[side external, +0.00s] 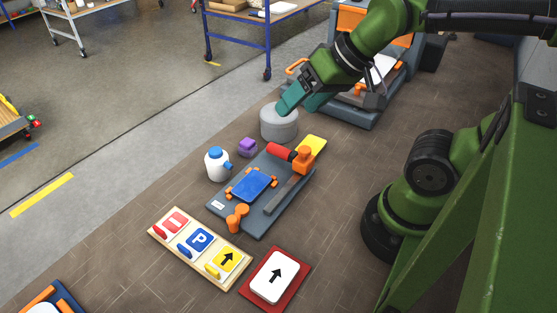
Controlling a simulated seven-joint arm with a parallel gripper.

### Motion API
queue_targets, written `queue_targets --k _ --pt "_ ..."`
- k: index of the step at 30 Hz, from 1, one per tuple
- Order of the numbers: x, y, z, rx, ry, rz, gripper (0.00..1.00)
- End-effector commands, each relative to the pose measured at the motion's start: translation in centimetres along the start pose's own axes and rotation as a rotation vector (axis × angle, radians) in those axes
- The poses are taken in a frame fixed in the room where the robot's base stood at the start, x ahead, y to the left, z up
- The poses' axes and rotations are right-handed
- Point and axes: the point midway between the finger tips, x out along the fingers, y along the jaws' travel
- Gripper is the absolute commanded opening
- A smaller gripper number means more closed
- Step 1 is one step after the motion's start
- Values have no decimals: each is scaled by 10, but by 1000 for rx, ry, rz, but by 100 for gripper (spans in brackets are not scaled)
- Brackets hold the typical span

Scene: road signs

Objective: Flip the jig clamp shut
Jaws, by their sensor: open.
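The jig (230,210) is a dark grey board in the middle of the side external view, with a blue sign plate (251,184) lying on it between small orange stops. The clamp (303,158) is an orange piece at the board's far right, with a red handle (279,151) pointing left and a grey bar (288,193) below it running toward the front. Whether the clamp is open or shut is hard to tell. My gripper (288,103) has teal fingers and is open, above the grey cylinder behind the jig, apart from the clamp. Its fingertips partly overlap the cylinder in view.
The grey cylinder (279,126) stands behind the jig. A white bottle with a blue cap (216,164) and a purple block (247,147) stand left of it. A sign tray (208,262) and red board (297,288) lie in front. An orange-grey machine (352,107) stands behind.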

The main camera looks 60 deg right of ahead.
Motion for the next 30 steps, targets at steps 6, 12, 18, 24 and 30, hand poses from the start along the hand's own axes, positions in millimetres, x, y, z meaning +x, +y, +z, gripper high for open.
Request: queue_targets --k 6,12,18,24,30 --pt "30 -26 -4 -89 -148 18 37" --pt "61 -63 -13 -242 -314 55 7" --pt "99 -102 -15 -415 -477 102 0" --pt "141 -140 -6 -595 -635 158 0" --pt "181 -173 10 -762 -778 217 0"
